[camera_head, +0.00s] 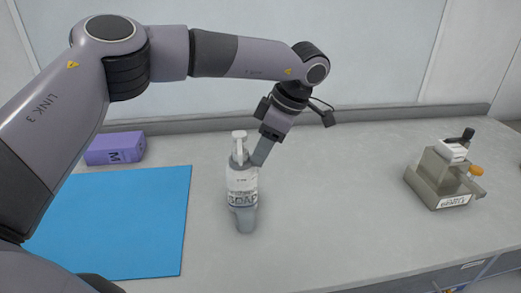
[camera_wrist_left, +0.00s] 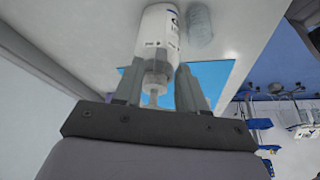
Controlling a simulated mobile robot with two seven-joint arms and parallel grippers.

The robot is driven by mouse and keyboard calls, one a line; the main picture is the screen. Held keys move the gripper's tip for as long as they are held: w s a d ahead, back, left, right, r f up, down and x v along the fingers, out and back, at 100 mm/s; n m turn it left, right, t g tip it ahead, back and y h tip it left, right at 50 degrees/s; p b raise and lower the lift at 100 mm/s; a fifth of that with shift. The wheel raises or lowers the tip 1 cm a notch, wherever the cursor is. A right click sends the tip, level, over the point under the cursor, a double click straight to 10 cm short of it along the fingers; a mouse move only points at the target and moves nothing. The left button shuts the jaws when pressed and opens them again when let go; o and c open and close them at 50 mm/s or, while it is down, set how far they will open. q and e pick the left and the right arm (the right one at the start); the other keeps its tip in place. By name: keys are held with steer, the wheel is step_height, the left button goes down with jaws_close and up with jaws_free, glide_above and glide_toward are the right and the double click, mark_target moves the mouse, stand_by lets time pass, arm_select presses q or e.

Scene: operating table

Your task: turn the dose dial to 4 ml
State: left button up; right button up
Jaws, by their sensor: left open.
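No dial with a readable scale shows; a grey metal device (camera_head: 440,180) at the right of the counter has a small orange knob (camera_head: 476,170), and I cannot tell whether this is the dose dial. A white labelled pump bottle (camera_head: 241,180) stands upright mid-counter. My left gripper (camera_head: 261,153) is angled down at the bottle's upper right side. In the left wrist view, its two fingers (camera_wrist_left: 159,70) are apart, on either side of the bottle's (camera_wrist_left: 157,40) pump end. Whether they touch it is unclear. My right gripper is not in view.
A blue mat (camera_head: 135,225) lies at the left, with a purple box (camera_head: 115,148) behind it. The counter (camera_head: 330,190) is clear between the bottle and the device. A raised back edge and wall panels stand behind.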

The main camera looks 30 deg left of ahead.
arm_select(q)
steer(key=shift+x, duration=0.95)
jaws_close()
steer(key=m, duration=0.1)
steer(key=s+m+t, duration=0.1)
steer(key=shift+m, duration=0.3)
steer(key=shift+s+m+t, duration=0.25)
steer(key=shift+m, duration=0.4)
steer(key=shift+s+m+t, duration=0.25)
steer(key=shift+m, duration=0.4)
jaws_free()
